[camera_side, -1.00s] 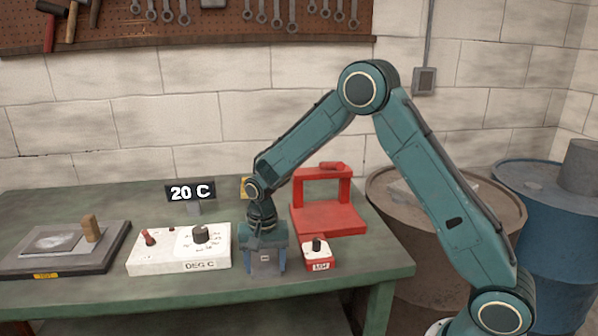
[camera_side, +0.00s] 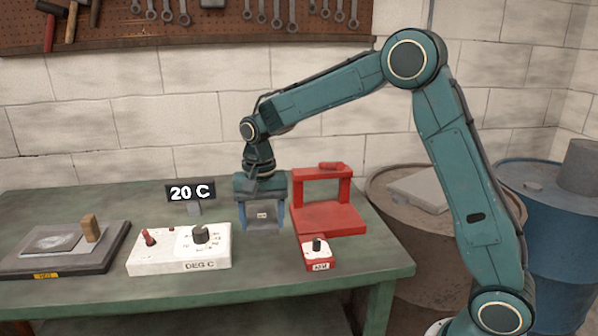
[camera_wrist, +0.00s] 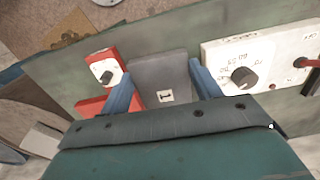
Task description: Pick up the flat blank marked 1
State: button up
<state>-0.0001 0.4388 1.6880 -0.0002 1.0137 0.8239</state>
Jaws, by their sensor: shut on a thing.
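The flat grey blank marked 1 (camera_wrist: 158,72) is between the two blue fingers of my gripper (camera_wrist: 163,85) in the wrist view. Its small white label faces the wrist camera. In the side view my gripper (camera_side: 262,217) is shut on the blank (camera_side: 263,224), which hangs between the fingers above the green bench. The fingers hide the blank's side edges.
A red press frame (camera_side: 328,217) stands close to the right of my gripper, with a small red box with a black knob (camera_side: 317,254) in front. A white control box (camera_side: 180,250) marked DEG C is at left. A dark plate (camera_side: 92,255) with a wooden-handled block lies farther left. A 20 C display (camera_side: 190,192) stands behind.

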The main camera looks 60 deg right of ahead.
aim_at(262, 224)
notch_tip(262, 224, up, 8)
jog(key=shift+f, duration=0.25)
